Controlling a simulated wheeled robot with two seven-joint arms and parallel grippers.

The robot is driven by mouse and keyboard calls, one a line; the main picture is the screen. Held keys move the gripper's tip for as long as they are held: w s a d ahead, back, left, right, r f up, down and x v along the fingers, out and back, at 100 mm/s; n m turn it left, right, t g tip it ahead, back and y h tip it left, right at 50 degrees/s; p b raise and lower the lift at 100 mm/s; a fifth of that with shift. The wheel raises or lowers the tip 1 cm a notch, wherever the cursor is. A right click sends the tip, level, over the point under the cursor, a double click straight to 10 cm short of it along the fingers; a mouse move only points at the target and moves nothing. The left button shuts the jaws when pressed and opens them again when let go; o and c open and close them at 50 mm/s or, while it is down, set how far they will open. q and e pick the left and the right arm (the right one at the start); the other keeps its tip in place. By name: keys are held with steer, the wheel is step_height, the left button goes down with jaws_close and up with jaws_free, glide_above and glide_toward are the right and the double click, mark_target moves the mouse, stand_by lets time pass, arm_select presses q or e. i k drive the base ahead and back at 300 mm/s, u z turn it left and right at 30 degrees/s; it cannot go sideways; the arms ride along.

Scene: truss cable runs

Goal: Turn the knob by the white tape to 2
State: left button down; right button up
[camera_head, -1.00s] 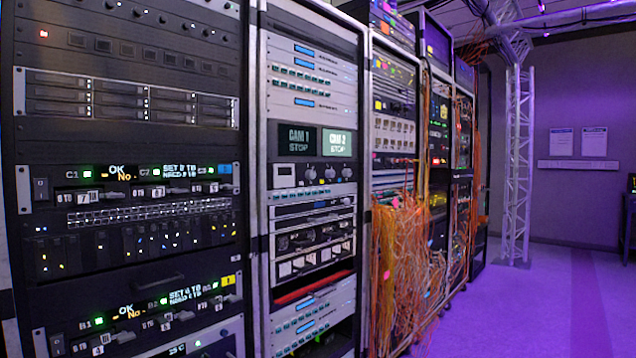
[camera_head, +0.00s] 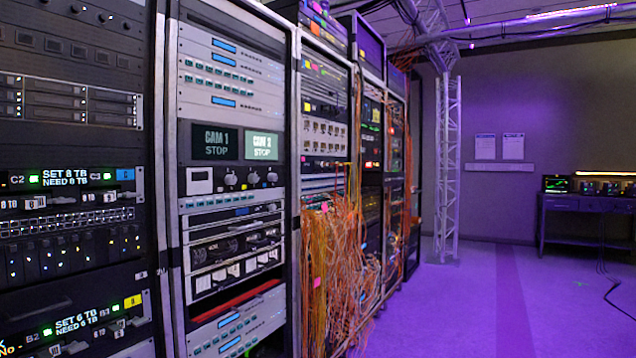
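I cannot make out a knob marked by white tape. Several small round knobs (camera_head: 253,178) sit in a row on a dark panel in the second rack, below two screens. No numbers around the knobs are readable. Neither of my grippers shows in this view.
Racks line the left side, with orange cables (camera_head: 335,255) hanging out of the middle ones. A truss column (camera_head: 447,165) stands at the back. A desk (camera_head: 575,204) with a monitor (camera_head: 556,184) and lit devices is at the far right. The purple floor (camera_head: 470,310) is mostly open; a dark cable lies at right.

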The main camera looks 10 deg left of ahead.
mark_target(229, 180)
steer(key=z, duration=0.05)
steer(key=i, duration=1)
steer(key=u, duration=1.15)
steer(key=i, duration=0.55)
steer(key=u, duration=0.6)
